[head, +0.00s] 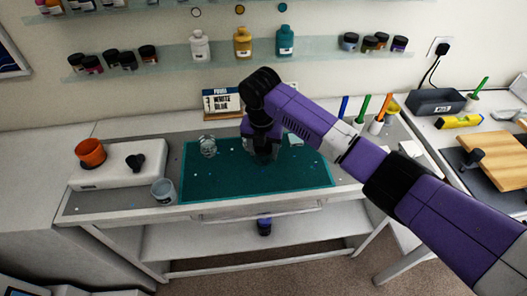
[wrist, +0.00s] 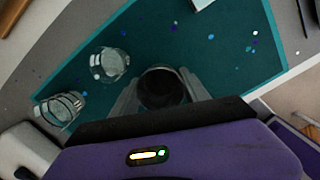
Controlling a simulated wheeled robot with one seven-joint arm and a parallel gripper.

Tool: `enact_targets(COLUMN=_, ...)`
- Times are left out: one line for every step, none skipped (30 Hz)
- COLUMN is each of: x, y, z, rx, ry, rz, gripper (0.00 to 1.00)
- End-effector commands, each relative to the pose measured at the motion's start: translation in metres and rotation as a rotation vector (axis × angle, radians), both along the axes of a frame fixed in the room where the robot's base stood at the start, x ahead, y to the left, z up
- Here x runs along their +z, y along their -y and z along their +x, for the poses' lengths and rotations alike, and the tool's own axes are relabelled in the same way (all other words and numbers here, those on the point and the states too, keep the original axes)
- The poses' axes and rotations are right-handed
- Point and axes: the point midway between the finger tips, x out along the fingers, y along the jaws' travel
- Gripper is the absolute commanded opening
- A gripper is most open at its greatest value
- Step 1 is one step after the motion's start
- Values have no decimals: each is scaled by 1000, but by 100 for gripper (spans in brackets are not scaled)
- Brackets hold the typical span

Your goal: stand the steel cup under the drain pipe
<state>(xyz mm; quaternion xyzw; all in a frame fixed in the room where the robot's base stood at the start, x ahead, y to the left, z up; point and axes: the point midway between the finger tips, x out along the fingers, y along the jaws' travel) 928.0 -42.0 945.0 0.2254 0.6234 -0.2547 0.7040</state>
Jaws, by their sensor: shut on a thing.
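My gripper (head: 262,157) is over the teal mat on the workbench. In the wrist view its fingers (wrist: 161,98) are shut on a dark-mouthed round cup (wrist: 162,88), which I take to be the steel cup. I look down into its opening; in the head view my arm and the dark fingers mostly hide it. I cannot tell whether its base touches the mat. I cannot make out a drain pipe in either view.
A clear glass (head: 208,146) stands on the mat (head: 205,185); the wrist view shows two clear glasses (wrist: 109,64) near the held cup. A white box (head: 122,177) bears an orange pot (head: 91,152) and a black object (head: 134,161).

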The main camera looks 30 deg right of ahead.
Motion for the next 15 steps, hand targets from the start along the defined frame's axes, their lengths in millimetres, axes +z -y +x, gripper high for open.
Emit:
enact_targets(x=-5, y=0, z=-1, rx=0, ry=-2, rz=-1, gripper=13)
enact_targets(x=-8, y=0, z=0, rx=0, ry=-1, rz=-1, gripper=13)
enact_targets(x=-10, y=0, z=0, rx=1, ry=-1, rz=-1, gripper=13)
enact_targets(x=-11, y=0, z=0, rx=1, ry=0, rz=-1, gripper=13)
enact_targets(x=-12, y=0, z=0, rx=1, ry=1, rz=-1, gripper=13)
enact_targets(x=-12, y=0, z=0, rx=1, ry=1, rz=-1, gripper=13)
enact_targets(x=-12, y=0, z=0, rx=1, ry=1, rz=-1, gripper=13)
enact_targets(x=-12, y=0, z=0, rx=1, ry=1, rz=-1, gripper=13)
enact_targets(x=-12, y=0, z=0, rx=1, ry=1, rz=-1, gripper=13)
enact_targets(x=-12, y=0, z=0, rx=1, ry=1, rz=-1, gripper=13)
enact_targets(x=-12, y=0, z=0, rx=1, ry=1, rz=-1, gripper=13)
enact_targets(x=-13, y=0, z=0, rx=1, ry=1, rz=-1, gripper=13)
enact_targets(x=-13, y=0, z=0, rx=1, ry=1, rz=-1, gripper=13)
enact_targets(x=-14, y=0, z=0, rx=1, ry=1, rz=-1, gripper=13)
enact_targets(x=-16, y=0, z=0, rx=1, ry=1, rz=-1, gripper=13)
